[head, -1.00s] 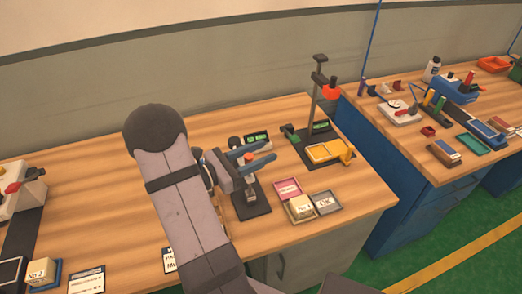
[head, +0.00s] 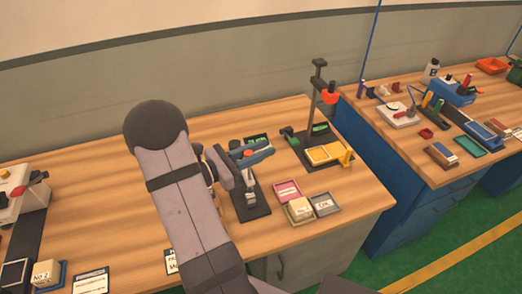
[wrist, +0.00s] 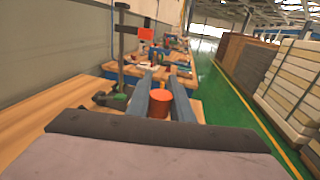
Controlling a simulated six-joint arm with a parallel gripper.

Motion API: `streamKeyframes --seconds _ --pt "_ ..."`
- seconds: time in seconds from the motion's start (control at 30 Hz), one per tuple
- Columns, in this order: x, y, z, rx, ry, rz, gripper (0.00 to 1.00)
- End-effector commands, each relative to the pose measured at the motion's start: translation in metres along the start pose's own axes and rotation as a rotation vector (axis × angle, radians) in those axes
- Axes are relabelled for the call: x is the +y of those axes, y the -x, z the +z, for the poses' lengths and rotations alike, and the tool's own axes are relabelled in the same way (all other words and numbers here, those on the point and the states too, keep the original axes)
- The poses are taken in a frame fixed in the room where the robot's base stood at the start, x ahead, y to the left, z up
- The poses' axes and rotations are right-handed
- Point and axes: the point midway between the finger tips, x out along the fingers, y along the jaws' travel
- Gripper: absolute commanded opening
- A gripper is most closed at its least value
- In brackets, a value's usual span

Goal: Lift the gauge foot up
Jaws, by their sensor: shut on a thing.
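The thickness gauge stands on a dark base (head: 255,212) near the middle of the wooden bench. Its grey foot (head: 251,199) shows low over the base; I cannot tell if they touch. My gripper (head: 255,153) is shut on the gauge's orange-red knob (head: 248,153) above the foot. In the wrist view, the knob (wrist: 161,103) sits between the two grey fingers (wrist: 160,95). A small green display (head: 257,140) is partly hidden behind the fingers. My arm hides part of the bench left of the gauge.
A pink tray (head: 287,188), a tray with a pale block (head: 300,209) and a grey tray (head: 325,205) lie right of the gauge. A tall stand (head: 317,105) with a red head rises behind right. The bench is bare behind my arm.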

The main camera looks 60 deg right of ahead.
Motion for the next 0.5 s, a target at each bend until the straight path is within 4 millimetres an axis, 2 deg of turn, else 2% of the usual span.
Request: streamKeyframes --seconds 0.03,0.27,0.3,0.33,0.5 --pt "0.0002 0.0001 0.007 -0.011 -0.003 -0.002 0.0" --pt "0.0012 0.0 0.0078 -0.016 -0.007 -0.001 0.0" --pt "0.0014 0.0 0.0077 -0.015 -0.008 0.0 0.29" --pt "0.0013 0.0 0.0075 -0.015 -0.008 0.0 0.36" --pt "0.0008 0.0 0.0059 -0.012 -0.005 -0.001 0.39"
